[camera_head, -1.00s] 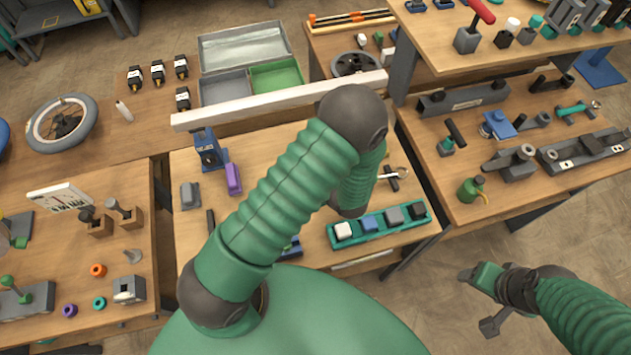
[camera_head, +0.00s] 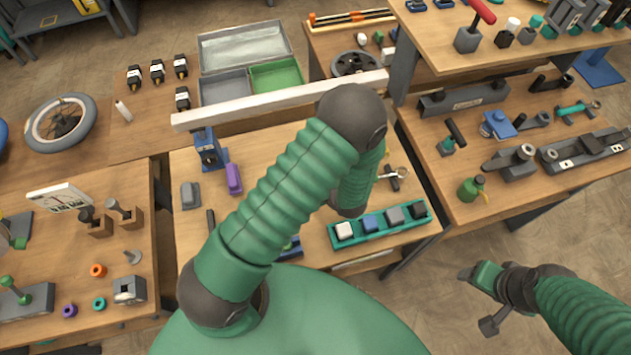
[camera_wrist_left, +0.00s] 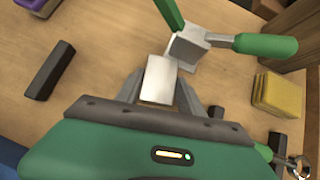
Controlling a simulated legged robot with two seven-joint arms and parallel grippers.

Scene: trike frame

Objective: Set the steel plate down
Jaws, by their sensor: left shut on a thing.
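In the left wrist view a small bright steel plate (camera_wrist_left: 157,84) stands out between the two grey fingers of my left gripper (camera_wrist_left: 160,95). The gripper is shut on it, above the wooden bench. The plate's far end is close beside a grey metal block (camera_wrist_left: 187,49) with green handles (camera_wrist_left: 266,44); I cannot tell whether they touch. In the head view my left arm hides this gripper and the plate. My right gripper (camera_head: 468,276) hangs over the floor at the lower right, away from the benches; its fingers are too small to read.
In the left wrist view a dark bar (camera_wrist_left: 49,70) lies to the left and a yellow stacked block (camera_wrist_left: 278,96) to the right. The head view shows a green tray of blocks (camera_head: 378,225), a blue fixture (camera_head: 208,149) and a purple block (camera_head: 233,179) on the middle bench.

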